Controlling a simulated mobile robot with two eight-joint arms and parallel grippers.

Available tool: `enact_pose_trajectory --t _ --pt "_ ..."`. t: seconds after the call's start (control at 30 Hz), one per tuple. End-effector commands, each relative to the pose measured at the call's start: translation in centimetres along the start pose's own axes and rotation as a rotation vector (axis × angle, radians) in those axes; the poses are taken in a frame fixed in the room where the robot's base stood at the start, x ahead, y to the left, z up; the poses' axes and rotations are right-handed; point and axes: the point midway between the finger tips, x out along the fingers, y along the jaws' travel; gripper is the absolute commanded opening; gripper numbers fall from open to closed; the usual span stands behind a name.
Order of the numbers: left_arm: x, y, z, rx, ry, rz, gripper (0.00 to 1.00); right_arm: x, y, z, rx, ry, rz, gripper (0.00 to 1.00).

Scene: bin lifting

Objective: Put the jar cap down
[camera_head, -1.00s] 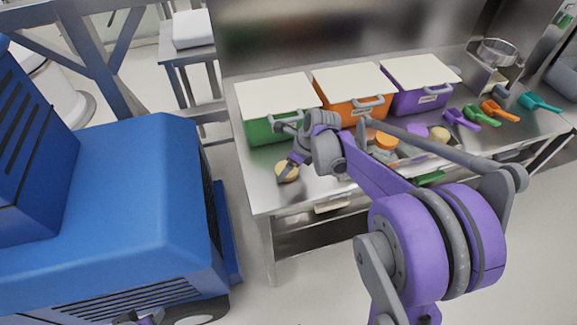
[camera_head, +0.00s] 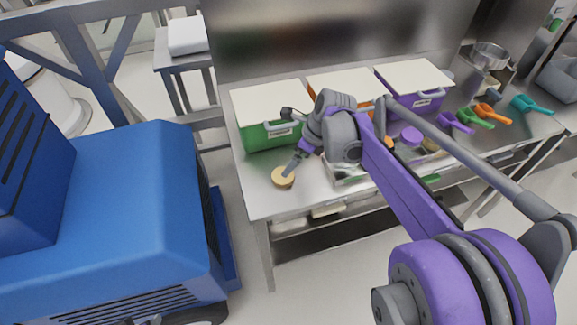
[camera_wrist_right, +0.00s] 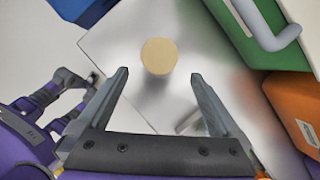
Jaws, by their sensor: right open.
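The jar cap (camera_head: 283,177) is a round tan disc on the left end of the steel table, in front of the green bin. In the right wrist view the cap (camera_wrist_right: 159,56) lies flat on the bare metal, just beyond the fingertips. My right gripper (camera_wrist_right: 160,75) is open, with one finger on each side of the cap's line and nothing between them. In the head view my right gripper (camera_head: 290,167) points down at the cap, its fingers small and partly unclear. Part of my left arm shows at the wrist view's left; its jaws are not clear.
Green (camera_head: 272,134), orange (camera_head: 345,80) and purple (camera_head: 415,100) lidded bins line the table's back. Coloured scoops (camera_head: 478,117) lie to the right. A clear tray (camera_head: 345,176) sits partly behind my arm. The table (camera_head: 262,205) is bare around the cap; a blue machine (camera_head: 120,210) stands left.

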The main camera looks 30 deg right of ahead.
Motion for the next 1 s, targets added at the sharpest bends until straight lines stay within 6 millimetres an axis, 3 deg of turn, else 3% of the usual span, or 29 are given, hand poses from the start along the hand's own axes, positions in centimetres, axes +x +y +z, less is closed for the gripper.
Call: enact_pose_trajectory --t 0.13,0.27,0.37,0.47,0.8,1.0 --pt "-0.2 0.0 -0.2 0.000 0.001 0.000 0.50 -2.3 0.0 0.0 0.001 0.000 0.000 1.00" --pt "-0.2 0.0 -0.2 0.000 0.002 0.000 0.50 -3.2 0.2 0.0 -0.012 0.001 0.000 1.00" --pt "-0.2 0.0 -0.2 0.000 0.002 0.000 0.50 -3.3 1.4 -0.1 -0.120 0.008 -0.007 1.00" --pt "-0.2 0.0 -0.2 0.000 0.002 0.000 0.50 -3.0 4.2 -0.7 -0.379 0.027 -0.023 1.00" --pt "-0.2 0.0 -0.2 0.000 0.002 0.000 0.50 -0.5 15.4 -6.2 -1.754 0.164 -0.085 1.00" --pt "-0.2 0.0 -0.2 0.000 0.002 0.000 0.50 1.0 19.1 -9.4 -2.374 0.257 -0.097 1.00"
